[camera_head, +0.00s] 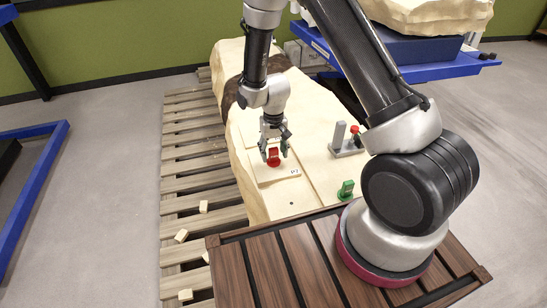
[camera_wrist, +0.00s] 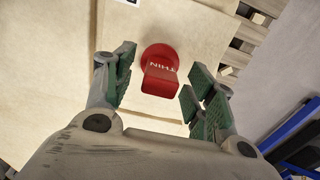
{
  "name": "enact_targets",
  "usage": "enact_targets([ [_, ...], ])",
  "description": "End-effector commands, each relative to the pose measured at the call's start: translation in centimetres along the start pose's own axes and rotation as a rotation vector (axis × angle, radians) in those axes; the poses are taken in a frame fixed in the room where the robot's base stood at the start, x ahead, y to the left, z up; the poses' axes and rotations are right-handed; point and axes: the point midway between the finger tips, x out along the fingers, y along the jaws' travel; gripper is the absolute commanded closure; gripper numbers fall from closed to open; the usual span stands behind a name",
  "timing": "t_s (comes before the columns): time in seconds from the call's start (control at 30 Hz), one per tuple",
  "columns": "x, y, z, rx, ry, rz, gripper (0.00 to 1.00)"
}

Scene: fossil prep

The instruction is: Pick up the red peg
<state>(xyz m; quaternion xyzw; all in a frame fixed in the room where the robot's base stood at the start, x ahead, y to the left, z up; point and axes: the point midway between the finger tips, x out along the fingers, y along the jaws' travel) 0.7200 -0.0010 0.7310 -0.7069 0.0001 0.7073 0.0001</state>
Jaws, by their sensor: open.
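The red peg (camera_head: 273,156) stands on a pale square plate (camera_head: 291,173) on the long cream block. Whether the fingertips are at the peg's height is hard to tell.
A green peg (camera_head: 346,190) stands on the block's near right. A grey holder (camera_head: 347,146) with another red-topped piece stands farther back. A wooden pallet (camera_head: 190,190) with small loose wood pieces lies under the block. Blue carts stand at left and back right.

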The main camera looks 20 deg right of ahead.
Motion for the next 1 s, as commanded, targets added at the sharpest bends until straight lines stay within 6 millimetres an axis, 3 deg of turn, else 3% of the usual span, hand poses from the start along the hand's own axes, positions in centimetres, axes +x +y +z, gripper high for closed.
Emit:
enact_targets([
  [0.13, -0.1, 0.0, 0.0, 0.000, 0.000, 0.000, 0.46],
  [0.4, -0.1, 0.0, 0.0, 0.000, 0.000, 0.000, 0.94],
  [0.73, -0.6, 0.0, -0.1, 0.000, 0.002, -0.001, 0.94],
  [1.0, -5.8, 0.0, -0.1, 0.000, 0.005, -0.002, 0.94],
])
